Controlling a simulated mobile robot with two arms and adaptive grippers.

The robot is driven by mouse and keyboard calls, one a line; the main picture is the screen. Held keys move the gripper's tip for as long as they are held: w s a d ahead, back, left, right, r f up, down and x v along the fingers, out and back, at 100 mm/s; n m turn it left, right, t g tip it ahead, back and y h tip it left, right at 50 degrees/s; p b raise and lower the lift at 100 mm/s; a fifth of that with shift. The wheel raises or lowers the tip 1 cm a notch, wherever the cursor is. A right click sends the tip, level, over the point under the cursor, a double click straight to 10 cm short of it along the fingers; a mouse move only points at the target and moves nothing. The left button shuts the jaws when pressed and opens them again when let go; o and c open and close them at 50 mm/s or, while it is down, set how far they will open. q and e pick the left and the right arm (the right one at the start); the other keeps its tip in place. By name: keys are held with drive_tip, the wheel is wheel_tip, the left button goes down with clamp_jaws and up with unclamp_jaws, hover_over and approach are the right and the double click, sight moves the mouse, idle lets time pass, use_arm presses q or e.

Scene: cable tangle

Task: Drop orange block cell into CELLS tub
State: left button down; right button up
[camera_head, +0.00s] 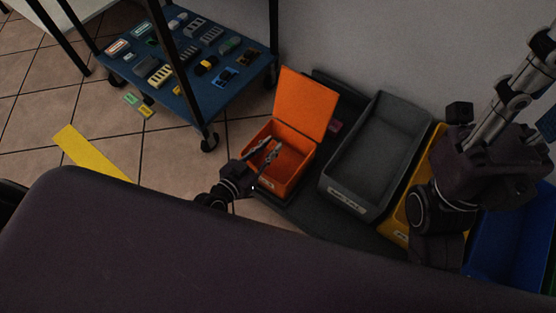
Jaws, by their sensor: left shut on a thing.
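My left gripper (271,149) reaches in from the lower left over the open orange tub (289,180). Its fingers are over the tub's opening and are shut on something. The held thing is hard to make out against the orange walls; it fits the orange block cell, but I cannot see its outline. The tub has a raised orange lid (305,104) at its back and a small label on its front that is too small to read. My right arm is at the right side; its fingertips are not in view.
A grey bin (345,193) stands right of the orange tub, then a yellow bin (394,230) and a blue bin (497,240). A blue cart shelf (134,58) with several small parts stands upper left. A yellow strip (88,153) lies on the tiled floor.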

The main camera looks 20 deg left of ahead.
use_arm(q)
drive_tip(key=c, duration=1.7)
unclamp_jaws()
drive_tip(key=v, duration=1.2)
